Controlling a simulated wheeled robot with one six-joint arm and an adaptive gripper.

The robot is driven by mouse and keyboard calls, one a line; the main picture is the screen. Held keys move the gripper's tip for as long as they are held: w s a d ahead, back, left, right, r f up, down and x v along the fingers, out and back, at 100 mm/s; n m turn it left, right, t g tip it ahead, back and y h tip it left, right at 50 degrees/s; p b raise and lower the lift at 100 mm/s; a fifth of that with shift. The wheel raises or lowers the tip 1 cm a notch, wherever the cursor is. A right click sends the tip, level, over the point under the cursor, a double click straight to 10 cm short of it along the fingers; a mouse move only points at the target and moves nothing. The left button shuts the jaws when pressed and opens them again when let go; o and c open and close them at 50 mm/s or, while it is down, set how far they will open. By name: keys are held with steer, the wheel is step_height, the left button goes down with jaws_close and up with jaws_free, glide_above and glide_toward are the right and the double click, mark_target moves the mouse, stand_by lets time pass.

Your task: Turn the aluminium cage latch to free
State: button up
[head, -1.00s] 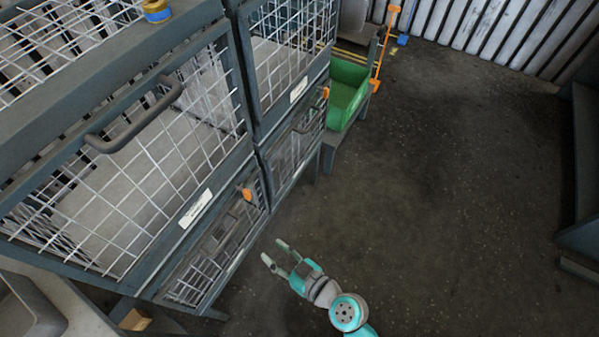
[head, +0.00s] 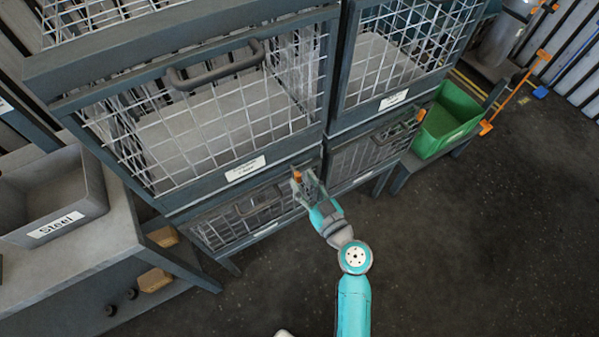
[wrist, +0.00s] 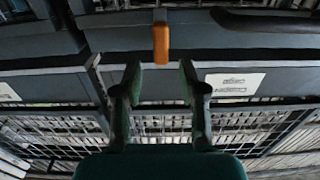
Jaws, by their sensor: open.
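A small orange latch (head: 297,176) sits at the top right of the lower left cage's front (head: 250,214). In the wrist view the orange latch (wrist: 161,40) stands upright in the picture on the dark frame bar. My gripper (head: 305,178) is at this latch in the head view. In the wrist view my gripper (wrist: 160,76) is open, its two fingers on either side of the latch's line, with the latch's lower end about level with the tips. Whether a finger touches it I cannot tell. No label is readable enough to confirm which cage is aluminium.
Another orange latch (head: 420,115) is on the lower right cage. Above is a large mesh cage with a grey handle (head: 215,68). A green bin (head: 448,120) stands right, a grey bin marked Steel (head: 55,200) left. The floor (head: 470,250) at right is clear.

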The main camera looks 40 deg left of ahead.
mark_target(299, 176)
steer(key=shift+x, duration=1.8)
steer(key=shift+s, duration=0.1)
jaws_close()
